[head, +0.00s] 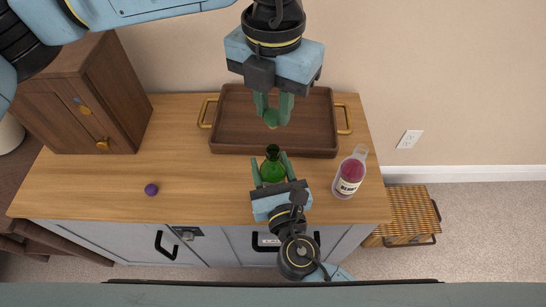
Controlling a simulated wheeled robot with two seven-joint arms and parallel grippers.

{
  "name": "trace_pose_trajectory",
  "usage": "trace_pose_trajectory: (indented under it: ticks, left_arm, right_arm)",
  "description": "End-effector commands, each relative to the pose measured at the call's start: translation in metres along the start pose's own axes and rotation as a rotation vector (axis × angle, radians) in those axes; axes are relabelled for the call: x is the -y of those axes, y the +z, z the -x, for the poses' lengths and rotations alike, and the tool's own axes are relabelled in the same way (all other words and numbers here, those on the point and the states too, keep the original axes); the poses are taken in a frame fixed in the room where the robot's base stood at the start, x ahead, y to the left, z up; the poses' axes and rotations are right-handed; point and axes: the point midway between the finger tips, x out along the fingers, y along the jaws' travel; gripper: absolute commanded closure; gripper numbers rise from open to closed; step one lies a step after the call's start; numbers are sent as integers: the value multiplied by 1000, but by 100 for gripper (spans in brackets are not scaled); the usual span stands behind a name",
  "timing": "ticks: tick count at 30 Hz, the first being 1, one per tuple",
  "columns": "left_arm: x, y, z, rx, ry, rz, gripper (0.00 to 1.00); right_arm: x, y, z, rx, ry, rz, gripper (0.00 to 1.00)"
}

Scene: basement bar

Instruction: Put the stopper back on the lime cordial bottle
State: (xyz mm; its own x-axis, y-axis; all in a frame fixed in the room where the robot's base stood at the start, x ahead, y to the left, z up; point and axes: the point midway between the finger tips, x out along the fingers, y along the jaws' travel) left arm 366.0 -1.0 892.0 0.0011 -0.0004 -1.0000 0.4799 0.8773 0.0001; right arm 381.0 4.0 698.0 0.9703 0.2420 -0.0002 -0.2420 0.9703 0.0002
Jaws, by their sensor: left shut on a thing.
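The green lime cordial bottle (271,167) stands upright on the wooden counter in front of the tray, its dark open neck facing up. My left gripper (272,112) reaches in from above and is shut on a small green stopper (271,119), partly hidden by its fingers. It holds the stopper above the tray, beyond the bottle and apart from it. My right gripper (271,170) comes from the front with one finger on each side of the bottle. I cannot tell whether its fingers press on the glass. The bottle's lower part is hidden by my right gripper.
A brown tray (225,140) with brass handles lies at the back. A berry bottle (349,174) stands on the right and a purple ball-like piece (151,189) lies on the left. A wooden cabinet (88,98) fills the back left corner. A wicker basket (410,211) sits on the floor.

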Motion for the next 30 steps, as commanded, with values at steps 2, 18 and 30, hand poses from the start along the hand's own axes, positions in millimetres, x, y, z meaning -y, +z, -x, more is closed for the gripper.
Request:
trace_pose_trajectory:
  ticks: [2,18,30]
  left_arm:
    - [0,-1,-11,-4,-1,0,97]
    - [0,0,-46,-1,0,0,97]
    - [0,0,-53,-2,0,0,97]
  right_arm:
    - [0,0,0,0,0,0,93]
    - [0,0,0,0,0,0,93]
    - [0,0,0,-1,0,0,93]
